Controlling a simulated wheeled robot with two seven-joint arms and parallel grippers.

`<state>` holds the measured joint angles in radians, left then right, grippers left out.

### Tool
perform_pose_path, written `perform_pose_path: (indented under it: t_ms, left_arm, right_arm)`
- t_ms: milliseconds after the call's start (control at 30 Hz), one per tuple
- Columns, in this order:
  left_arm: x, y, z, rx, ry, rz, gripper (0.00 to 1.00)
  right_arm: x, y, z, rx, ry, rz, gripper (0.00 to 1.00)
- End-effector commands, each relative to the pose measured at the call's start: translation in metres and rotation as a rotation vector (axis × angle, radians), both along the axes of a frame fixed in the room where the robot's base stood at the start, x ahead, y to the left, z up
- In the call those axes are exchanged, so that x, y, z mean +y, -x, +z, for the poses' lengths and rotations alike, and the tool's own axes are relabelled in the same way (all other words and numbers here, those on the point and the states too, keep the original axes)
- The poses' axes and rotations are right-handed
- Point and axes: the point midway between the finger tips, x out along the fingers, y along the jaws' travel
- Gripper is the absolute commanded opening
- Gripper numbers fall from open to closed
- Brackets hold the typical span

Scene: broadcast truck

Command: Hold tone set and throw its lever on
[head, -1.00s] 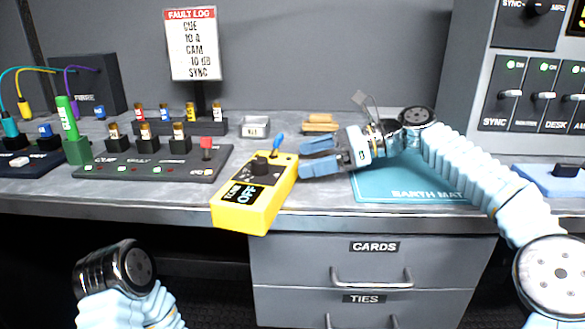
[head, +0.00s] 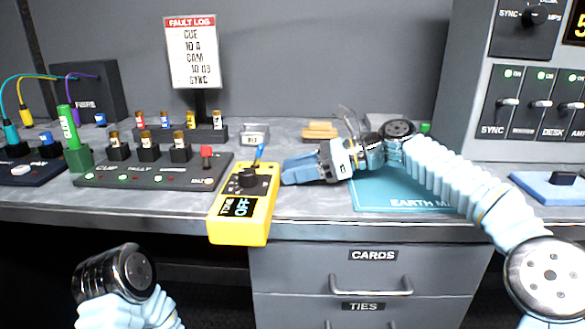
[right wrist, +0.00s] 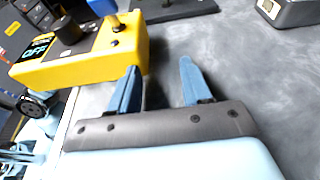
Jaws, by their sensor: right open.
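The yellow tone set (head: 245,222) lies at the desk's front edge, its near end sticking out past it. Its display reads OFF. It has a black knob (head: 247,178) and a blue lever (head: 260,152) at its far end. My right gripper (head: 285,172) is just right of the tone set, pointing left. In the right wrist view its blue fingers (right wrist: 160,68) are apart with nothing between them. One fingertip is close against the end of the tone set (right wrist: 80,65); I cannot tell if they touch. My left gripper is not in view; only a left arm link shows.
A dark panel with fuses and a red button (head: 150,168) is left of the tone set. A teal earth mat (head: 400,195) lies under my right arm. Drawers are below the desk edge.

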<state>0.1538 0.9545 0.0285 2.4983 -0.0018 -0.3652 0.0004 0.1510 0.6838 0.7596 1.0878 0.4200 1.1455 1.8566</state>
Motion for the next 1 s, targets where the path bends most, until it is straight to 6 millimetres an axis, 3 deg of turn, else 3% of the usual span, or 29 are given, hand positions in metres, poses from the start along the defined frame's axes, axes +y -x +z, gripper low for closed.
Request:
perform_pose_path:
  t_ms: [33,300,467,1000]
  left_arm:
    - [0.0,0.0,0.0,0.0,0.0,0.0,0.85]
    - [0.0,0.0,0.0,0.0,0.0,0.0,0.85]
    - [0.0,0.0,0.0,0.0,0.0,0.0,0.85]
    - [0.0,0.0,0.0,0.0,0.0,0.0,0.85]
  right_arm:
    - [-0.0001,0.0,0.0001,0.0,0.0,0.0,0.4]
    - [-0.0002,0.0,0.0002,0.0,0.0,0.0,0.0]
    - [-0.0002,0.0,0.0002,0.0,0.0,0.0,0.0]
    - [-0.0001,0.0,0.0001,0.0,0.0,0.0,0.81]
